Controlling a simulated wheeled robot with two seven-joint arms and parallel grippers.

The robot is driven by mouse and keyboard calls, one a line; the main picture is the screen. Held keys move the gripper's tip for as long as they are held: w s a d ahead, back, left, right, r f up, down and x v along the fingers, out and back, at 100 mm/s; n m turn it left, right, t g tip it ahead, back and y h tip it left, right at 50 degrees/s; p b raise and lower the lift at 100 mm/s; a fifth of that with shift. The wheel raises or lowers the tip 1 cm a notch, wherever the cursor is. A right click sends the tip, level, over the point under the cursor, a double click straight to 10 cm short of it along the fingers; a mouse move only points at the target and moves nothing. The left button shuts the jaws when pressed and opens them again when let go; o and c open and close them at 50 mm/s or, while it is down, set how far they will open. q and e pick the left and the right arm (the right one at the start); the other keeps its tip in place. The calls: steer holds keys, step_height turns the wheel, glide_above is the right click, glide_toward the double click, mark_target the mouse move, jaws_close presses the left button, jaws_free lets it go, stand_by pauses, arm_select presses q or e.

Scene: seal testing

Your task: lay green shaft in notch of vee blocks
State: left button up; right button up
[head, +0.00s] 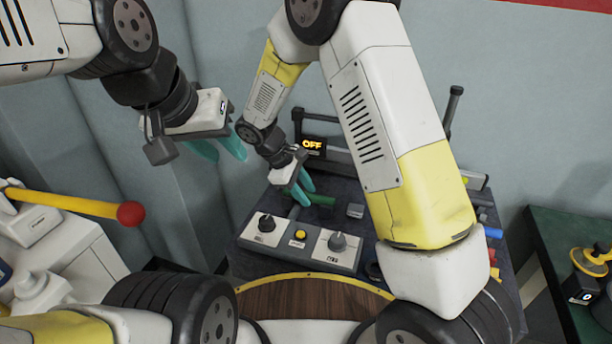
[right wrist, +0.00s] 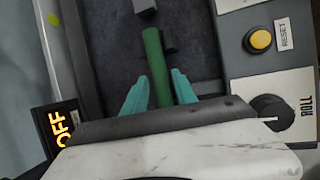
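The green shaft (right wrist: 156,62) is between the two teal fingers of my right gripper (right wrist: 160,78). In the head view the shaft (head: 322,200) shows to the right of these fingertips (head: 308,196), over the dark bench top. A small grey block (head: 355,210), which looks like a vee block, is to the right of the shaft. In the right wrist view a grey block (right wrist: 145,5) is just beyond the shaft's far end; its notch is not clear. My left gripper (head: 226,152) is open, empty and raised at the left.
A control box (head: 300,240) with knobs and a yellow button is in front of the shaft. A display reading OFF (head: 312,146) stands behind. My right arm hides much of the bench's right side. A yellow lever with a red ball (head: 130,214) is at left.

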steer(key=shift+o, duration=0.9)
steer(key=w+v, duration=0.1)
steer(key=v, duration=0.6)
steer(key=shift+s+a+r, duration=0.15)
steer(key=shift+s+r, duration=0.25)
steer(key=shift+s, duration=0.1)
steer(key=s+d+r+m+t+y, duration=0.4)
steer(key=s+d+r+m+y, duration=0.3)
steer(key=s+d+r+m, duration=0.6)
steer(key=s+d+r, duration=0.5)
steer(key=shift+s+d+r+t, duration=0.2)
steer(key=shift+s+d+t, duration=0.1)
steer(key=shift+t, duration=0.1)
